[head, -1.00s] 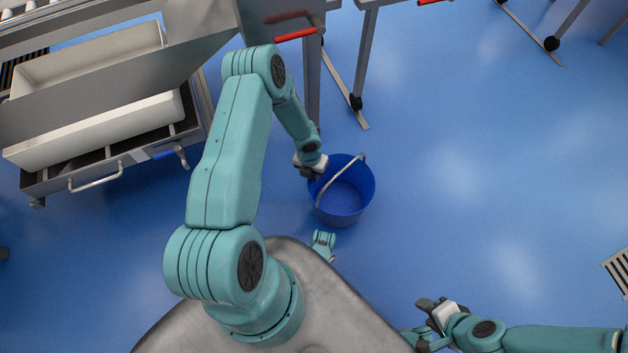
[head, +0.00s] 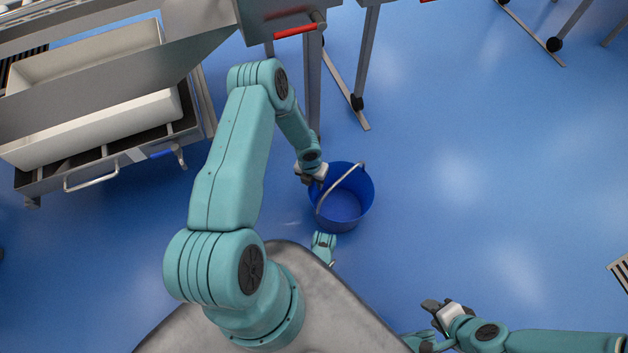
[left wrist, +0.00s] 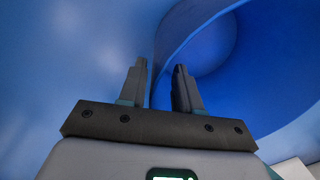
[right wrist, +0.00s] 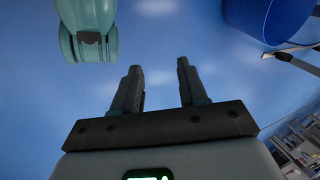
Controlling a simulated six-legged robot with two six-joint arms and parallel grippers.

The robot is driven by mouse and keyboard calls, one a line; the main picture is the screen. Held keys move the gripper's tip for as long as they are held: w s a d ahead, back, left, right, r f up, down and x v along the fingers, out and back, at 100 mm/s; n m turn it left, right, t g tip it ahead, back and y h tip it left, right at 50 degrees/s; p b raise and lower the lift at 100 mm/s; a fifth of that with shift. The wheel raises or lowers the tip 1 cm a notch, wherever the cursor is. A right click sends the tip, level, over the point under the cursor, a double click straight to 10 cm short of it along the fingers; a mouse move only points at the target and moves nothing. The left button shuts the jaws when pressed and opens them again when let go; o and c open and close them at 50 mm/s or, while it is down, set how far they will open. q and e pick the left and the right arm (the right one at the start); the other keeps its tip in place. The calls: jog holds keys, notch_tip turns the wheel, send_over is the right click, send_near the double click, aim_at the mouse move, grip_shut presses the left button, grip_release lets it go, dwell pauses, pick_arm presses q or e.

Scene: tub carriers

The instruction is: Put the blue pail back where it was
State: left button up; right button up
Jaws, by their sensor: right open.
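The blue pail (head: 345,205) is upright, a little in front of my base, with its pale handle leaning across its opening. My left gripper (head: 318,180) is at the pail's left rim. In the left wrist view its two fingers (left wrist: 160,85) stand on either side of the pail's wall (left wrist: 205,45), close to it, and grip it. Whether the pail's bottom touches the floor I cannot tell. My right gripper (head: 428,305) is low at the front right, empty, with its fingers apart in the right wrist view (right wrist: 160,88). The pail (right wrist: 262,15) also shows at that view's upper right.
A metal cart (head: 100,165) with a pale tub (head: 95,130) stands at the left. Metal table legs (head: 313,90) and a wheeled foot (head: 357,102) stand just behind the pail. A floor grate (head: 622,268) lies at the right edge. The blue floor (head: 480,180) right of the pail is clear.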

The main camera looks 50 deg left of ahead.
pick_arm(q)
notch_tip(320, 180, up, 12)
jog(key=a+p, duration=0.1)
jog(key=p, duration=0.5)
jog(key=shift+s+p, duration=0.25)
jog(key=shift+p, duration=0.05)
pick_arm(e)
notch_tip(320, 180, up, 6)
jog(key=s+a, duration=0.1)
jog(key=s, duration=0.1)
jog(key=shift+s+g, duration=0.15)
jog(key=shift+g, duration=0.25)
pick_arm(q)
jog(key=shift+s, duration=0.1)
